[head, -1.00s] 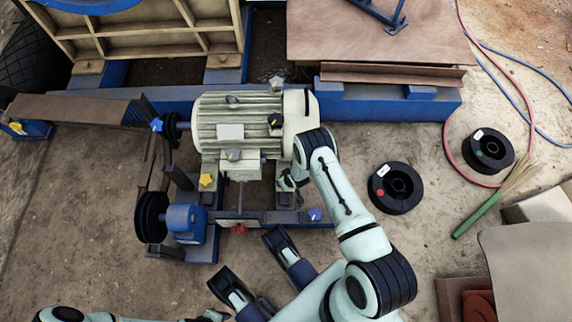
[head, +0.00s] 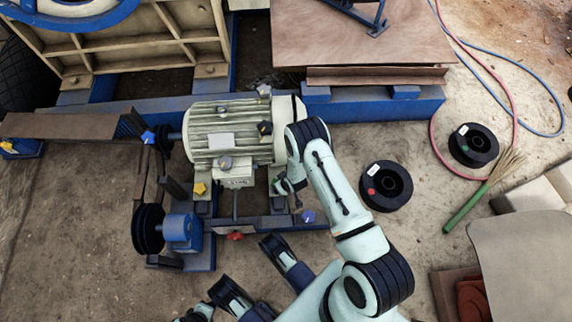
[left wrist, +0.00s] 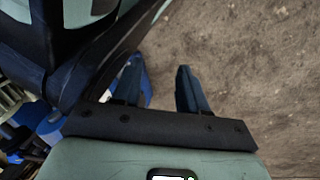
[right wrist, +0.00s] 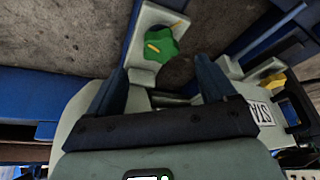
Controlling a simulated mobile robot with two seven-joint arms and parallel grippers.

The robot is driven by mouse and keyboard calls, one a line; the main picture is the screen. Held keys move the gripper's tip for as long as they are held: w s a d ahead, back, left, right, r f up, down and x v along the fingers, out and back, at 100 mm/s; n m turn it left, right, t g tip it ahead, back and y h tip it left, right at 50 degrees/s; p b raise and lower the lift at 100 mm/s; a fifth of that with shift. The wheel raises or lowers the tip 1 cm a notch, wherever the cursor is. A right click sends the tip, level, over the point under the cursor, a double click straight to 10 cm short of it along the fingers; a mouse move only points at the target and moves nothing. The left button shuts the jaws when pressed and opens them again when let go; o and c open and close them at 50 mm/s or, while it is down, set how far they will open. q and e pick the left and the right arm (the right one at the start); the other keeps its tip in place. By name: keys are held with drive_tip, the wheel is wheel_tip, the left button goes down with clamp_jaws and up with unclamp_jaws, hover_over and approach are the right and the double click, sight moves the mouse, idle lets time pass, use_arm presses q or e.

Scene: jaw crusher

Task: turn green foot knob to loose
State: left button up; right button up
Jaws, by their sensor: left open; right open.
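The green foot knob (right wrist: 161,46), star-shaped with a yellow mark on top, sits on a pale metal foot plate in the right wrist view. My right gripper (right wrist: 161,64) is open, with a finger to each side of the knob's near side. I cannot tell whether either finger touches it. The pale motor (head: 233,130) stands on a blue frame. My left gripper (left wrist: 158,65) is open and empty above bare ground in the left wrist view.
Around the motor are a yellow knob (head: 200,188), a blue knob (head: 308,216) and a red knob (head: 235,236). A black pulley (head: 148,230) stands at lower left. Black spools (head: 386,186) and a green-handled brush (head: 466,207) lie on the ground to the right.

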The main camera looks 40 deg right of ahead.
use_arm(q)
drive_tip(key=w+r+t+p, duration=0.1)
drive_tip(key=w+r, duration=0.3)
drive_tip(key=shift+w+d+t+p, duration=0.3)
drive_tip(key=shift+t+p, duration=0.1)
use_arm(e)
drive_tip(key=v, duration=0.6)
use_arm(q)
drive_tip(key=shift+f, duration=0.1)
